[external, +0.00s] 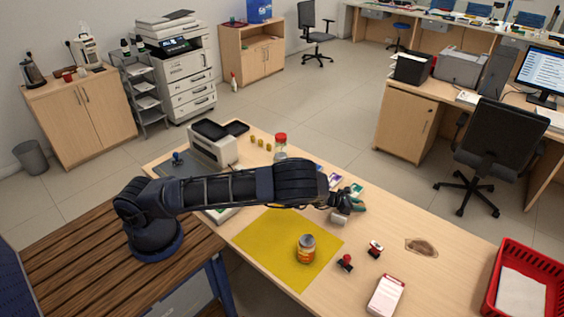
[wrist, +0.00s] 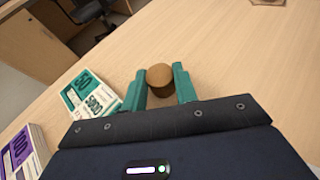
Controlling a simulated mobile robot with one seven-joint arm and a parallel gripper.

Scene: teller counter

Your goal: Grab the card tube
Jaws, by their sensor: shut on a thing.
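The card tube (wrist: 160,75) is a brown round-ended cylinder in the wrist view, seen mostly from its end. It sits between the two teal fingers of my gripper (wrist: 161,85), which are shut on it. In the external view my gripper (external: 356,201) is low over the counter, beyond the right corner of the yellow mat. The tube is not clear there, as the gripper and arm largely hide it. I cannot tell whether it touches the counter.
Green (wrist: 88,92) and purple (wrist: 22,150) banknote bundles lie left of my gripper. An orange-labelled jar (external: 306,249) stands on the yellow mat (external: 270,250). Red stamps (external: 345,263), a white-and-red pad (external: 385,295) and a red basket (external: 553,275) are nearer. The counter's right part is fairly clear.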

